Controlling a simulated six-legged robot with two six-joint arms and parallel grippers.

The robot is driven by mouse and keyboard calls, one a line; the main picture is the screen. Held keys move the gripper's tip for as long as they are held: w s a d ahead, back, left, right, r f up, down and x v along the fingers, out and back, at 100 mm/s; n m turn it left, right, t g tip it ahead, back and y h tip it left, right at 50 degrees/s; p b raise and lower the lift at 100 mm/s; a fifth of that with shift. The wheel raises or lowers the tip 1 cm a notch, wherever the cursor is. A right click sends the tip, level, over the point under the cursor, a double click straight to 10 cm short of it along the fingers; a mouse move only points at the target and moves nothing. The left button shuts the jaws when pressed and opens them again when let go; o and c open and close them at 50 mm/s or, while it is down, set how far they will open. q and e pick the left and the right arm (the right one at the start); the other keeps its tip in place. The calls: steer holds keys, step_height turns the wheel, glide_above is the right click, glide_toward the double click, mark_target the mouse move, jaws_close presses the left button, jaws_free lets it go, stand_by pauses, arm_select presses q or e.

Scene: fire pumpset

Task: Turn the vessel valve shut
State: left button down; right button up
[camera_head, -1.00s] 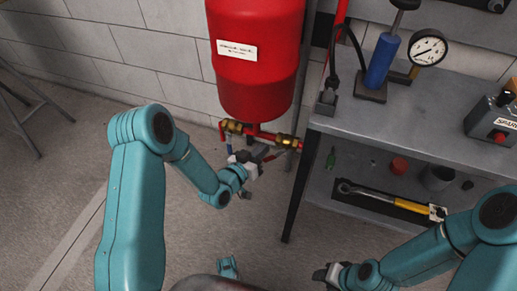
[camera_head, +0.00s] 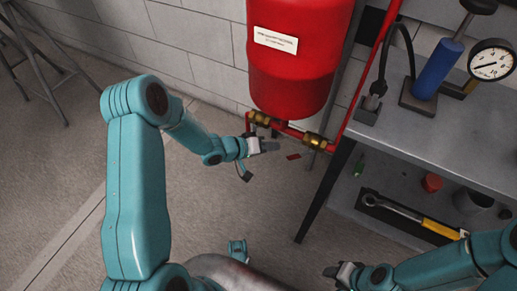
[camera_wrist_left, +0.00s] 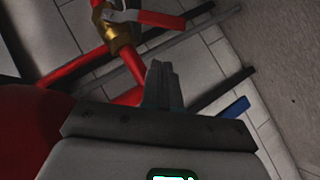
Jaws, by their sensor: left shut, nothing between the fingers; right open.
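The red vessel (camera_head: 297,65) with a white label hangs at the wall, top centre of the head view. Under it a red pipe carries a left brass valve (camera_head: 261,119) and a right brass valve (camera_head: 316,141). A red lever (camera_head: 293,156) shows below the pipe. In the left wrist view a brass valve (camera_wrist_left: 118,32) with a red lever (camera_wrist_left: 155,19) is at upper left, and a blue handle (camera_wrist_left: 235,107) is at right. My left gripper (camera_head: 272,146) is shut and empty, just below the pipe, left of the red lever. My right gripper (camera_head: 336,272) is open at the bottom.
A grey metal bench (camera_head: 435,130) stands at right, its leg close to the right valve. It bears a blue cylinder (camera_head: 438,69) and a gauge (camera_head: 491,60). A yellow-handled wrench (camera_head: 408,213) lies on its lower shelf. The floor at left is mostly clear.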

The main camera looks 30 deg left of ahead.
mark_target(298, 155)
arm_select(q)
steer(key=d+f+b, duration=0.1)
steer(key=d, duration=0.1)
steer(key=w+d+f, duration=0.1)
steer(key=d+f, duration=0.1)
steer(key=shift+b, duration=0.4)
arm_select(e)
steer(key=shift+w+d+f, duration=0.1)
steer(key=shift+d+f, duration=0.05)
steer(key=shift+f, duration=0.4)
steer(key=shift+w+d+f, duration=0.1)
steer(key=shift+d+f, duration=0.05)
steer(key=shift+f, duration=0.4)
arm_select(q)
steer(key=shift+f, duration=0.15)
arm_select(e)
steer(key=shift+a, duration=0.15)
arm_select(q)
steer(key=shift+f, duration=0.15)
arm_select(e)
steer(key=shift+a+f, duration=0.2)
steer(key=shift+a, duration=0.35)
